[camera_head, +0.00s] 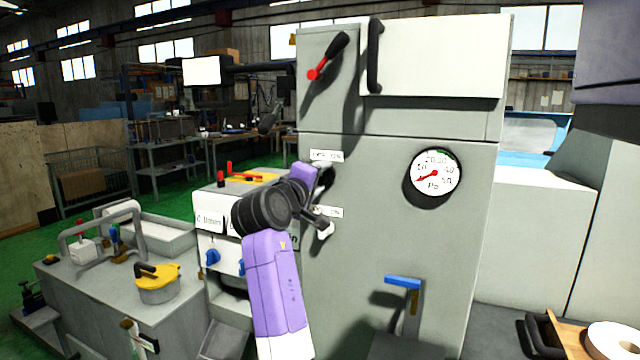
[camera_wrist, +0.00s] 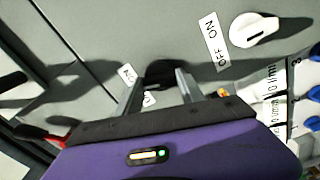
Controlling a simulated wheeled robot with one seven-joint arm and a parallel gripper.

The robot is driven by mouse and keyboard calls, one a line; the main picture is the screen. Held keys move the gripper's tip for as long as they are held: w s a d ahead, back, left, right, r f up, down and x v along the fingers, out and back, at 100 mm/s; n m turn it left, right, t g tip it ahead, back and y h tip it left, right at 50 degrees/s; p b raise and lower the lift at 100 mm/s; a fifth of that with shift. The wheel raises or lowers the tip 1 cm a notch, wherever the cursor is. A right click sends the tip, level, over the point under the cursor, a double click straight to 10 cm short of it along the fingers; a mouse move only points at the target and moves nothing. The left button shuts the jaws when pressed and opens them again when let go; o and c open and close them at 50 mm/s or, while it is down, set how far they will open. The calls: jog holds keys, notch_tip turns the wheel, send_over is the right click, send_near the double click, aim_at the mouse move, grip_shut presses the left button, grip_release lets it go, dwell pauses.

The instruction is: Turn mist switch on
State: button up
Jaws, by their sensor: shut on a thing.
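In the wrist view my gripper (camera_wrist: 158,82) has its two grey fingers on either side of a dark switch knob (camera_wrist: 160,72) on the grey cabinet front, and is shut on it. A white label (camera_wrist: 127,75) beside it is partly hidden by a finger, so the knob's setting cannot be read. In the head view my gripper (camera_head: 322,180) is against the cabinet below the upper label (camera_head: 326,155), and covers most of the knob. A white knob (camera_wrist: 253,30) with an OFF/ON label (camera_wrist: 210,42) sits apart from the fingers; it also shows in the head view (camera_head: 325,230).
The cabinet (camera_head: 400,250) carries a round pressure gauge (camera_head: 435,173), a red-and-black lever (camera_head: 328,57) and a blue handle (camera_head: 403,282). A control box with blue knobs (camera_head: 212,257) stands left of it. A yellow-lidded pot (camera_head: 158,284) stands on the left bench.

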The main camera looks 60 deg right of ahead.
jog(key=m+b, duration=0.1)
jog(key=m, duration=0.1)
jog(key=m+b, duration=0.2)
jog(key=m, duration=0.1)
jog(key=shift+f+m, duration=0.2)
jog(key=shift+m, duration=0.1)
jog(key=shift+m+b, duration=1.1)
jog(key=shift+m, duration=0.4)
jog(key=shift+r, duration=0.1)
jog(key=o, duration=1.3)
jog(key=a, duration=0.5)
jog(key=a+b, duration=0.1)
jog(key=a, duration=0.2)
jog(key=shift+s, duration=0.3)
jog(key=shift+d, duration=0.1)
